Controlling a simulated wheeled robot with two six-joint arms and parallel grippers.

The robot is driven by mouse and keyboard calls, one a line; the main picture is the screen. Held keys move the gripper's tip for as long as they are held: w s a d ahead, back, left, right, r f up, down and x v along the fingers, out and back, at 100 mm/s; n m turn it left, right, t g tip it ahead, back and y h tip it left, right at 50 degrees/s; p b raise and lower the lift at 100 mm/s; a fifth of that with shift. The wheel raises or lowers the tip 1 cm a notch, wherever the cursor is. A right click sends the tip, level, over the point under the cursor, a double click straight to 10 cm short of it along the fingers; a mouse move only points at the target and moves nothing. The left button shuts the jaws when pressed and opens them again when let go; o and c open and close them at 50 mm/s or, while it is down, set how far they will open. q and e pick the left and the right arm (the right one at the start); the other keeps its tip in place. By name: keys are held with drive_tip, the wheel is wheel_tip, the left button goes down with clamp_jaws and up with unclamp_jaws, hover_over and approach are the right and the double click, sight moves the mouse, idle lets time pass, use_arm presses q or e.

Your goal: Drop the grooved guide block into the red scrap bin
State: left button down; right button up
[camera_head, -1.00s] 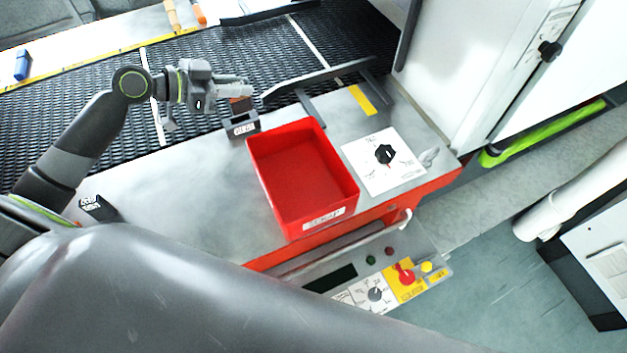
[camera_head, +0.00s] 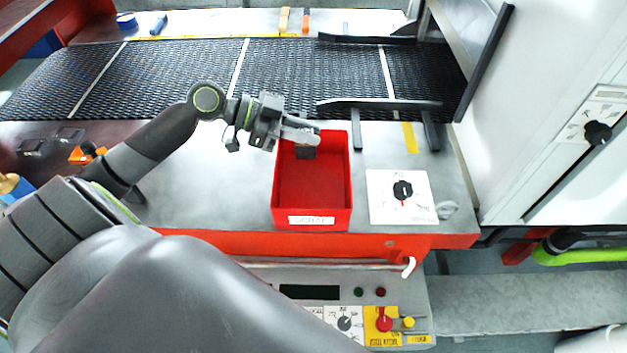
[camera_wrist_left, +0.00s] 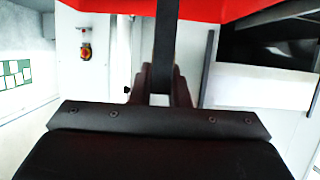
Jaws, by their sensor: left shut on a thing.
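The red scrap bin (camera_head: 340,200) stands on the grey bench with a white label on its front; its open top shows a bare red inside. My left gripper (camera_head: 305,138) is over the bin's back end, shut on a dark block, the grooved guide block (camera_head: 306,152). The block hangs below the fingertips against the bin's inner back part; I cannot tell how deep it is, and its groove does not show. In the left wrist view the dark block (camera_wrist_left: 166,45) stands between the fingers, with red of the bin (camera_wrist_left: 110,5) along the top. My right gripper is not in view.
A black mesh belt (camera_head: 200,80) runs behind the bin, with a dark guide rail (camera_head: 375,104) near its front edge. A white dial plate (camera_head: 400,205) lies right of the bin. A control panel (camera_head: 350,315) is below the bench front. Bare bench is left of the bin.

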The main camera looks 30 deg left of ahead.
sight(306, 156)
use_arm(q)
drive_tip(key=f+b, duration=0.2)
drive_tip(key=f, duration=0.1)
drive_tip(key=shift+d+f, duration=0.2)
drive_tip(key=shift+f, duration=0.3)
drive_tip(key=c, duration=1.3)
unclamp_jaws()
drive_tip(key=shift+r, duration=0.1)
drive_tip(key=shift+a, duration=0.15)
